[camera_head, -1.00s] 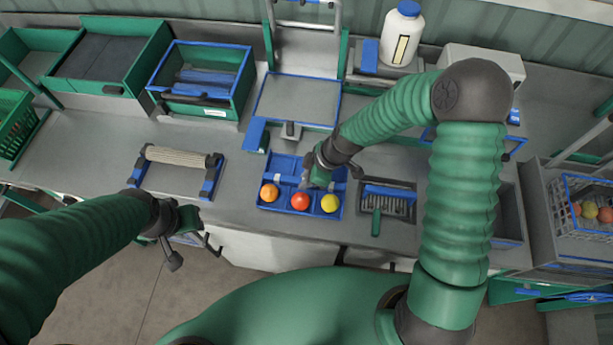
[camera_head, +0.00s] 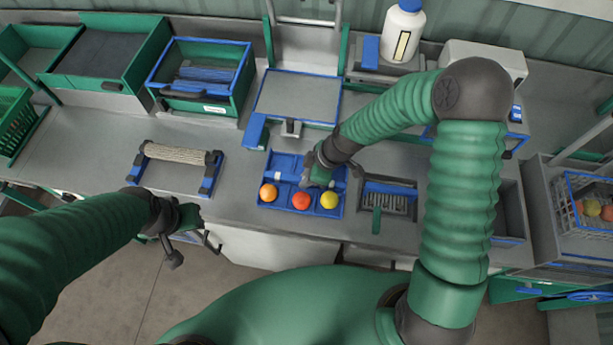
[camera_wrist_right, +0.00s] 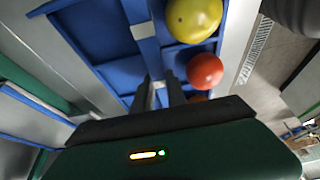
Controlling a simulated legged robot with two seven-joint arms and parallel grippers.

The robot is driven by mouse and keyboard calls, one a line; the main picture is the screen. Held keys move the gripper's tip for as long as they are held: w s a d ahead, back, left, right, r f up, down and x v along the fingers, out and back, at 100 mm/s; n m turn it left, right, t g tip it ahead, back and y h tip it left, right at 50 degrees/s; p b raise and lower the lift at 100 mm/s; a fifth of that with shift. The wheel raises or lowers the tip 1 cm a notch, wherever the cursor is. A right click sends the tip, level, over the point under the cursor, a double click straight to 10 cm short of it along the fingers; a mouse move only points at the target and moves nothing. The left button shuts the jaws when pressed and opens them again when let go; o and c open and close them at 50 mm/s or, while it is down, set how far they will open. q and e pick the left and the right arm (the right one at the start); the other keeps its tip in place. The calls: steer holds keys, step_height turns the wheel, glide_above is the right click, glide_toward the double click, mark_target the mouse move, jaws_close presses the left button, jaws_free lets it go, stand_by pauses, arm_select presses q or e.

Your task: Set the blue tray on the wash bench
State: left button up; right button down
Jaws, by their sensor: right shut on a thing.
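The blue tray (camera_head: 283,166) lies on the grey bench top in the middle of the head view. It has compartments, and its front row holds an orange tomato (camera_head: 268,193), a red tomato (camera_head: 301,200) and a yellow tomato (camera_head: 329,200). My right gripper (camera_head: 317,182) is over the tray's middle. In the right wrist view its dark fingers (camera_wrist_right: 158,95) are shut on the tray's central divider (camera_wrist_right: 145,40), with the yellow and red tomatoes beside it. My left gripper (camera_head: 190,232) hangs in front of the bench edge, away from the tray; its fingertips are too unclear to read.
A roller stand (camera_head: 178,155) is left of the tray and a slotted grater-like unit (camera_head: 388,197) is close on its right. A scale-like platform (camera_head: 297,98) stands behind it. A green and blue bin (camera_head: 235,98) is at back left. Bare bench (camera_head: 95,150) lies at left.

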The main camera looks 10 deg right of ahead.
steer(key=shift+f+b, duration=0.35)
steer(key=shift+f, duration=0.15)
steer(key=c, duration=1.3)
jaws_free()
steer(key=shift+o, duration=0.2)
steer(key=c, duration=0.3)
step_height(320, 180, up, 7)
steer(key=p, duration=0.5)
steer(key=shift+r+p, duration=0.15)
steer(key=shift+p, duration=0.25)
